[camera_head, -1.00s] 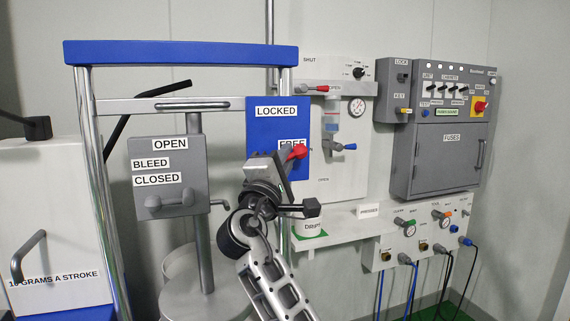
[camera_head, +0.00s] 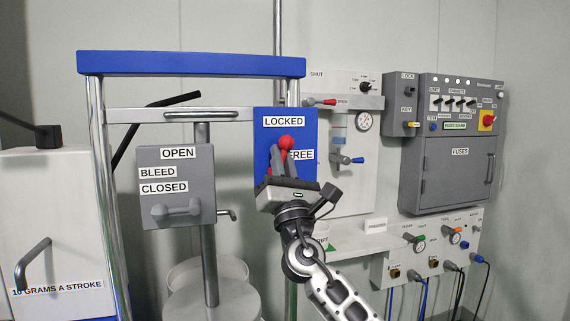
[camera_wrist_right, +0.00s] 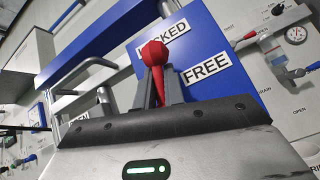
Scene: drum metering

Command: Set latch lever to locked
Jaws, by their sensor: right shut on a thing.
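The latch lever (camera_head: 285,142) has a red knob and stands against a blue plate (camera_head: 262,150) marked LOCKED at the top and FREE lower right. Its knob points nearly straight up, below the LOCKED label and left of FREE. My right gripper (camera_head: 277,162) is shut on the lever just below the knob. In the right wrist view the red knob (camera_wrist_right: 154,53) and tapered shaft show between my two grey fingertips (camera_wrist_right: 158,88). The lever's pivot is hidden behind my gripper. My left gripper is not in view.
A grey box (camera_head: 176,185) marked OPEN, BLEED and CLOSED stands left of the plate. A blue-topped chrome frame (camera_head: 190,65) surrounds both. A white panel (camera_head: 345,190) with valves and a grey fuse cabinet (camera_head: 458,165) are on the wall at right.

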